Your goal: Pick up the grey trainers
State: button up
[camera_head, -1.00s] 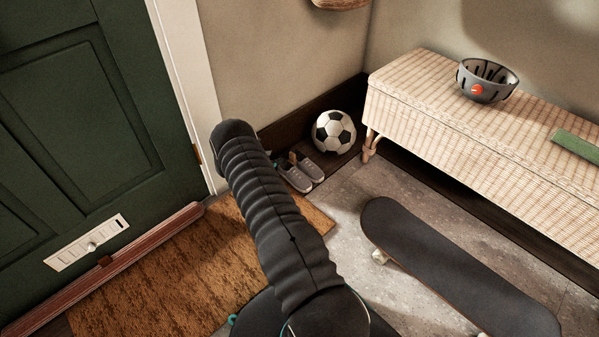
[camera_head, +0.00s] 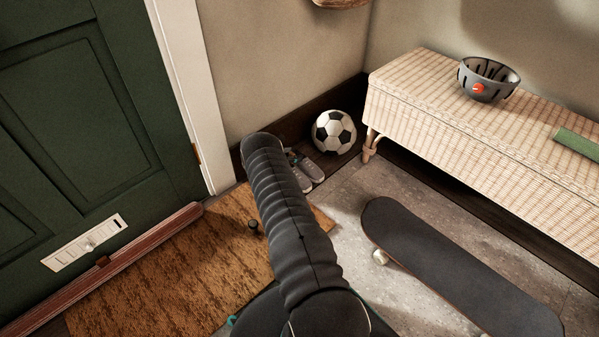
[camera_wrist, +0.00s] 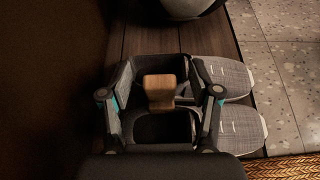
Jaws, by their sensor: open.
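The grey trainers (camera_head: 308,174) sit side by side on the floor by the wall, partly hidden behind my arm in the head view. In the wrist view, the upper trainer (camera_wrist: 224,78) and lower trainer (camera_wrist: 240,127) point their toes right. My gripper (camera_wrist: 160,76) is open over their left, heel end, with one finger on each side. A small tan block-like thing (camera_wrist: 160,90) shows between the fingers; I cannot tell what it is. My gripper's height above the trainers and any contact are unclear.
A football (camera_head: 334,132) lies just behind the trainers in the corner. A skateboard (camera_head: 450,262) lies on the tiles. A brown doormat (camera_head: 170,275) lies before the green door (camera_head: 80,110).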

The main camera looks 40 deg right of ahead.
grip_shut()
jog(key=shift+r, duration=0.1)
dwell(0.3)
